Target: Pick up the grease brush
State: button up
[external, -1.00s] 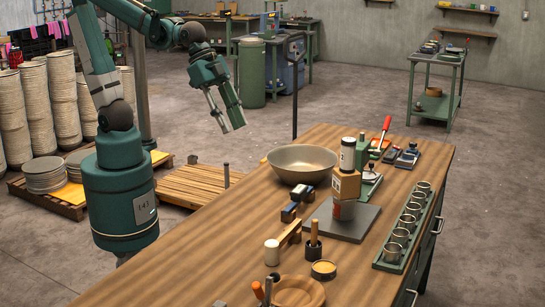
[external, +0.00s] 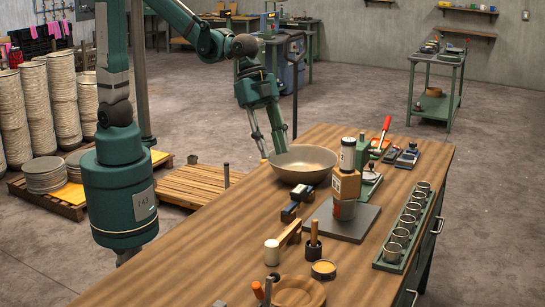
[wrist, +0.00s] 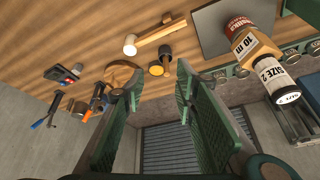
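My gripper (external: 273,152) is above and behind the bench's far left edge, by the bowl, well away from the brush. Its fingers (wrist: 159,82) are spread and nothing is between them.
A large bowl (external: 302,164) sits close to my gripper. A mallet (external: 272,252), a stack of labelled blocks (external: 346,185) on a grey plate (external: 324,225) and a wooden dish (external: 298,291) surround the brush. A rack of metal cups (external: 396,246) lines the right edge.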

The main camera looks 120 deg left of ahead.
aim_at(314, 220)
jog(key=w+d+f+m+g+h+p, duration=0.1)
jog(key=w+d+f+m, duration=0.1)
jog(key=w+f, duration=1.1)
jog(key=shift+w+d+f+m+p, duration=0.35)
jog(key=shift+w+m, duration=0.25)
jog(key=shift+m, duration=0.1)
jog(key=shift+x, duration=1.25)
jog(key=shift+d+f, duration=0.15)
jog(key=shift+x, duration=2.4)
jog(key=shift+s+d, duration=0.1)
